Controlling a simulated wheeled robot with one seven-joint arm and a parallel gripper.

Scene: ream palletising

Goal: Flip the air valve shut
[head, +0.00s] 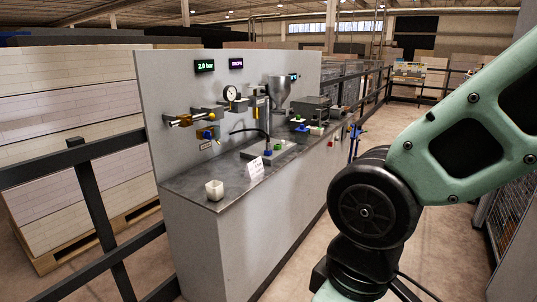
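A grey panel (150,90) stands behind a dark-topped bench, with small fittings mounted on it. A brass-coloured pipe fitting with an orange-yellow part (183,121) is at the panel's left side. Just below and right of it is a blue and orange fitting (208,133). Either could belong to the air valve; they are too small to tell which, or how its handle is turned. A round white gauge (231,93) sits above them, and a green display (204,66) reads 2.0 bar. My green arm fills the right side of the picture. My gripper is out of view.
The grey bench (203,174) carries a small white cup (214,190) near its front corner and a white sign (257,168). A metal hopper (280,92) stands further back. A black railing (77,160) runs left of the bench, before stacked pallets. Floor shows right of the bench.

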